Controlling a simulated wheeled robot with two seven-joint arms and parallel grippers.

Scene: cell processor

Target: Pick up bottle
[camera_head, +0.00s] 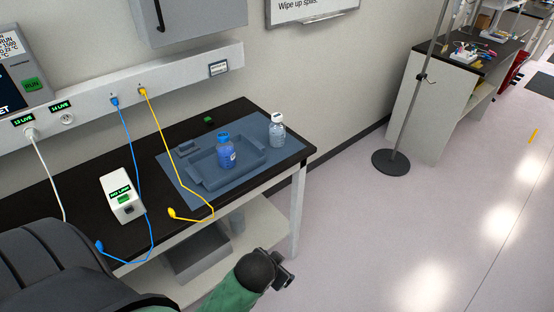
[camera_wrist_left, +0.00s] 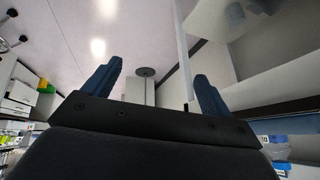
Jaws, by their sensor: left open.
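A bottle (camera_head: 227,156) with blue liquid and a blue cap stands upright in the grey tray (camera_head: 205,184) on the mat. A second, clear bottle (camera_head: 277,131) with a whitish cap stands upright at the mat's far right corner. My left gripper (camera_head: 284,274) is in front of the bench, below its top and apart from both bottles. In the left wrist view its two blue fingers (camera_wrist_left: 152,90) are spread, with nothing between them. My right gripper is not in view.
The black bench top (camera_head: 80,207) carries a blue-grey mat (camera_head: 180,180), a white device (camera_head: 122,198), and blue (camera_head: 138,178) and yellow (camera_head: 160,121) cables near the front edge. A shelf lies below. A pole stand (camera_head: 391,162) stands right; the floor between is clear.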

